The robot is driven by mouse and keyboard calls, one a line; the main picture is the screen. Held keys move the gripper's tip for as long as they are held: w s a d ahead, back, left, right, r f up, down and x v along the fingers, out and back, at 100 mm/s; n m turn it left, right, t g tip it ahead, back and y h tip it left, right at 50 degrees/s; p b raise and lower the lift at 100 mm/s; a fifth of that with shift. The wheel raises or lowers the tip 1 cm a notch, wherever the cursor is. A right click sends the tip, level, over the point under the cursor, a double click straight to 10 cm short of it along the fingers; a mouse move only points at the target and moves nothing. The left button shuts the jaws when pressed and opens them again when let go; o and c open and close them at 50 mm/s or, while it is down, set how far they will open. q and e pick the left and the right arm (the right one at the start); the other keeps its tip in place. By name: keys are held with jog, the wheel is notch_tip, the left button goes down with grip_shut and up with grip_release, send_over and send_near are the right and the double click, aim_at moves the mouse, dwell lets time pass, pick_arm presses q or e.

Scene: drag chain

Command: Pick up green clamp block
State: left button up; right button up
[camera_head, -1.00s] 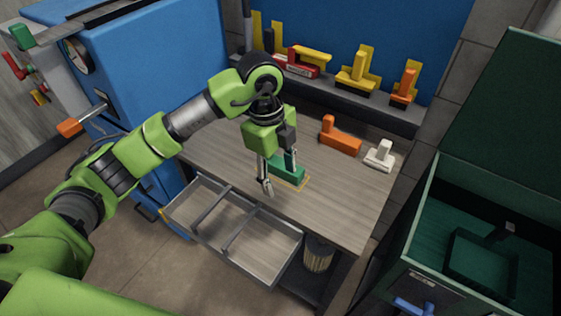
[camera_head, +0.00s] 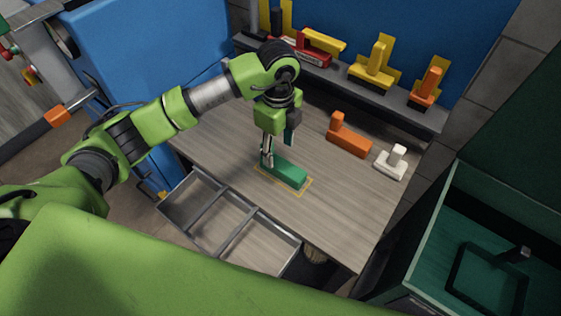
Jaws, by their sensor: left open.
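The green clamp block (camera_head: 288,173) lies on the wooden table inside a yellow outlined rectangle (camera_head: 300,190). Its long body runs from upper left to lower right. My left gripper (camera_head: 268,157) points down at the block's left end, with its fingers open. A finger shows close beside or in front of that end. The gripper partly hides this end of the block, and I cannot tell whether the fingers touch it. My right gripper is not in view.
An orange block (camera_head: 350,140) and a white block (camera_head: 391,163) lie right of the green one. A shelf (camera_head: 340,80) behind holds red, yellow and orange blocks. An open drawer (camera_head: 228,222) juts from the table front. A dark green cabinet (camera_head: 437,245) stands at right.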

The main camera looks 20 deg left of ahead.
aim_at(281, 163)
pick_arm(q)
notch_tip(281, 163, down, 2)
jog(key=shift+w+f, duration=0.1)
jog(key=shift+f, duration=0.05)
jog(key=shift+w+f, duration=0.1)
jog(key=shift+f, duration=0.2)
jog(key=f+p, duration=0.2)
jog(key=f, duration=0.2)
jog(key=shift+d+p, duration=0.2)
jog(key=shift+p, duration=0.2)
jog(key=shift+f, duration=0.6)
jog(key=shift+w+r, duration=0.1)
grip_shut()
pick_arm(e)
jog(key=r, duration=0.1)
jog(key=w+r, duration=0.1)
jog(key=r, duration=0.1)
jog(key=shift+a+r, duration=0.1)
